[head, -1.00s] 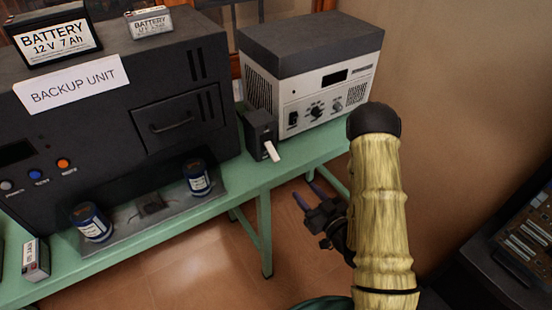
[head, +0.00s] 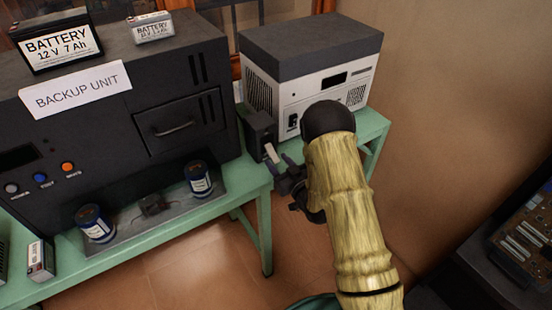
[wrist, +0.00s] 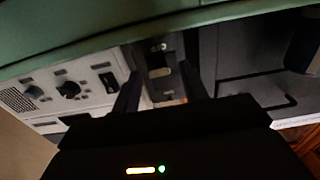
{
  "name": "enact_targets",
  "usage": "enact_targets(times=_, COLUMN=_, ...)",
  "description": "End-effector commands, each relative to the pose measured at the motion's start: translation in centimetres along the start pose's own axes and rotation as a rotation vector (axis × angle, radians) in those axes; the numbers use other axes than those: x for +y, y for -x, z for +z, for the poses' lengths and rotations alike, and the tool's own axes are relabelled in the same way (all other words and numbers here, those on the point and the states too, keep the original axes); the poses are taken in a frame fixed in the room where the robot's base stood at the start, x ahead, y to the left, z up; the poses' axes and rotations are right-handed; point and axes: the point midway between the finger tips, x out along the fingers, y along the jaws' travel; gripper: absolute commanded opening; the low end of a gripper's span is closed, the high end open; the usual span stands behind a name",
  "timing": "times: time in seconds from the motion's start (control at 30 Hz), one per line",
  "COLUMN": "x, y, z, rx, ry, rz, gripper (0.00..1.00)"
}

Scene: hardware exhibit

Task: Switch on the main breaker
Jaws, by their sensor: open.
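The likely main breaker is a small black box (head: 259,130) on the green table, between the backup unit and the grey-white device. Its white lever (head: 271,153) sticks out of the front and slants downward. My gripper (head: 279,164) is just in front of and slightly below the lever, with its fingers pointing at the box. In the wrist view, which looks upside down, my open gripper (wrist: 160,95) has its two dark fingers on either side of the box's front (wrist: 160,62). Whether a finger touches the lever cannot be told.
The backup unit (head: 110,110) stands close on the left, with blue cans (head: 199,180) on its front ledge. The grey-white device (head: 310,75) stands close on the right, partly behind my arm. The green table edge (head: 235,195) runs below my gripper.

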Motion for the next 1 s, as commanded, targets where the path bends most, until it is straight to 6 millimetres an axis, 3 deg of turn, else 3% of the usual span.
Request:
enact_targets(times=0.2, x=0.0, y=-1.8, z=0.0, rx=0.0, ry=-0.001, rz=0.0, gripper=0.44)
enact_targets(times=0.47, x=0.0, y=-1.9, z=0.0, rx=0.0, ry=-0.001, rz=0.0, gripper=0.44)
enact_targets(times=0.7, x=0.0, y=-1.8, z=0.0, rx=-0.001, ry=0.0, rz=0.0, gripper=0.0)
enact_targets(times=1.0, x=0.2, y=-1.7, z=-0.1, rx=-0.006, ry=0.0, rz=0.004, gripper=0.0)
